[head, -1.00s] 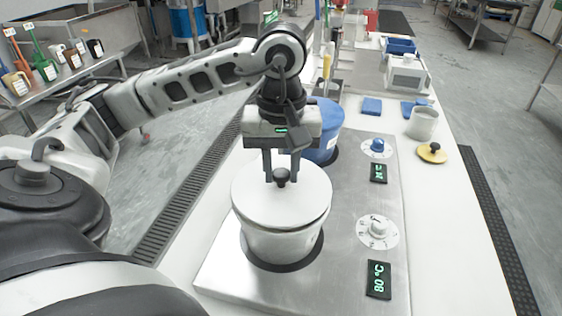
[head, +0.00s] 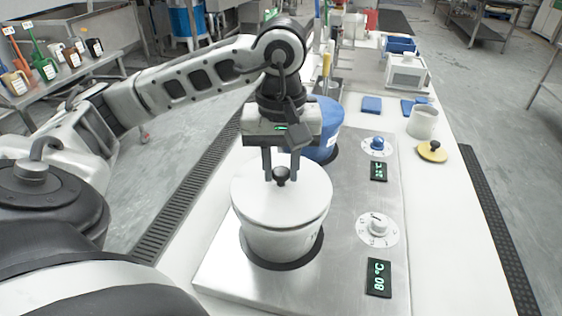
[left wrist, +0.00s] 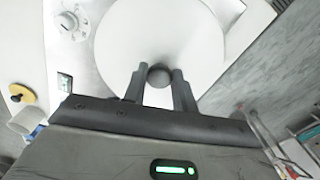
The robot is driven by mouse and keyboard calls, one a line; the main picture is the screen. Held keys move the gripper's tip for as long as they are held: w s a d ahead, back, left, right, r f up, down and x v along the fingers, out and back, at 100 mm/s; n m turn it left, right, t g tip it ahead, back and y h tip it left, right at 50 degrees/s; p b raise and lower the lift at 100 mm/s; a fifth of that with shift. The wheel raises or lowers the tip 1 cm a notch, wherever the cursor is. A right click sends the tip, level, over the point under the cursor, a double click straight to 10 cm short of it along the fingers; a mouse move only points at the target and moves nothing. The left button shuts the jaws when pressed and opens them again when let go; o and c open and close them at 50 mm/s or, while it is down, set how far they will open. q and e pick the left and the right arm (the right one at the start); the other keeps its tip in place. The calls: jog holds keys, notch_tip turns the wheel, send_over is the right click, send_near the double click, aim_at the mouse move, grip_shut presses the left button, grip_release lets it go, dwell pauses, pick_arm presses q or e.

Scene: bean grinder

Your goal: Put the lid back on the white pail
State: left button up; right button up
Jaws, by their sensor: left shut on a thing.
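The white pail (head: 280,242) stands upright on the near dark ring of the steel hotplate. Its white lid (head: 265,205) lies over the pail's mouth and looks level, with its rim close against the pail's rim. My left gripper (head: 281,176) points down from above and is shut on the lid's dark round knob (head: 281,173). In the left wrist view the knob (left wrist: 159,75) sits between the two fingers, with the white lid (left wrist: 150,35) spread beneath. The lid hides the pail's inside. My right gripper is in neither view.
A blue pail (head: 325,130) stands on the far ring, just behind my left gripper. Two dial knobs (head: 378,226) and displays run along the plate's right side. A whitish cup (head: 422,122) and a small yellow lid (head: 432,152) stand farther right. The front right counter is clear.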

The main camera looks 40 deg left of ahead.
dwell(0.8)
pick_arm(q)
jog(key=shift+f+b, duration=0.1)
jog(key=shift+b, duration=0.25)
jog(key=shift+f+b, duration=0.1)
jog(key=shift+b, duration=0.35)
dwell(0.6)
dwell(0.5)
jog(key=o, duration=1.6)
jog(key=shift+c, duration=0.2)
